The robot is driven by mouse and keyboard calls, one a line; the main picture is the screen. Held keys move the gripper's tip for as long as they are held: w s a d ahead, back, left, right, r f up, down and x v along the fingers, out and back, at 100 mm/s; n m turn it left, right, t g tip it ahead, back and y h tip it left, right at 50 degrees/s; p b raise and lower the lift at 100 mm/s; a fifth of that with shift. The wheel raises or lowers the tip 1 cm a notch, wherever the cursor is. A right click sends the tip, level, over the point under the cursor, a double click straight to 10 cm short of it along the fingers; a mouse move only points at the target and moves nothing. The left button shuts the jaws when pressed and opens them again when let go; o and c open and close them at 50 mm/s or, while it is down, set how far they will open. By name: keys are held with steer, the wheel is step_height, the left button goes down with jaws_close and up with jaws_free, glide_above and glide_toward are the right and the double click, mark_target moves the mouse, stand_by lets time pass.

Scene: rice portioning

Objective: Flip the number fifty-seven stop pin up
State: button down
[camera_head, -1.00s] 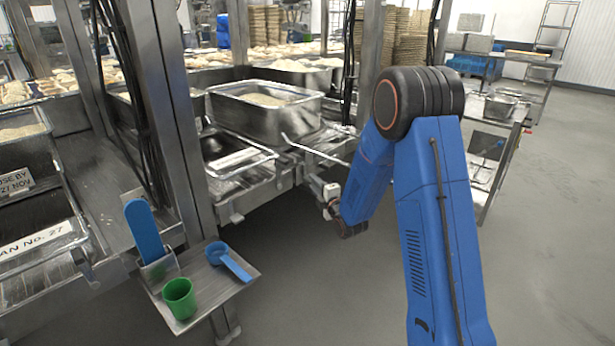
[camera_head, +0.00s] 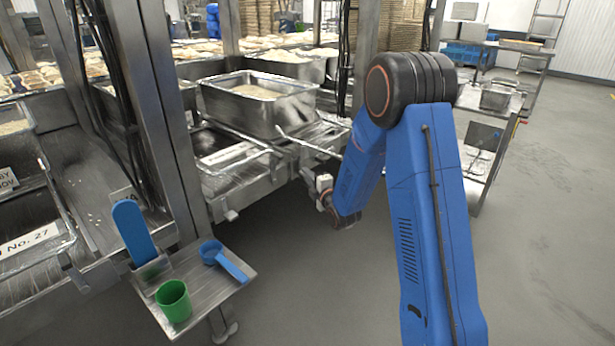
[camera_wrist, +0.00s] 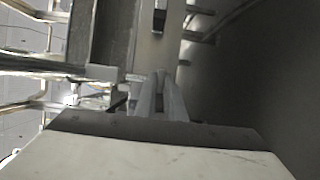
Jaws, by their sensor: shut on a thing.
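My gripper (camera_head: 322,184) is at the front end of the metal rail frame (camera_head: 270,178), below the steel pan of rice. In the wrist view its grey fingers (camera_wrist: 160,92) are close together against a metal part of the frame. They are shut on a small part there, which seems to be the stop pin. The pin is mostly hidden between the fingers, and no number fifty-seven can be read on it. I cannot tell whether it is up or down. A dark fitting (camera_wrist: 159,20) sits on the metal plate just beyond the fingertips.
The steel pan of rice (camera_head: 262,112) stands on the frame, with a thin rod (camera_head: 308,143) sticking out in front. A small steel shelf (camera_head: 215,296) at lower left holds a green cup (camera_head: 173,301) and a blue scoop (camera_head: 222,260).

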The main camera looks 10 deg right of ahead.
steer(key=shift+r, duration=1.3)
steer(key=c, duration=1.8)
jaws_free()
steer(key=shift+r, duration=0.1)
steer(key=shift+c, duration=0.2)
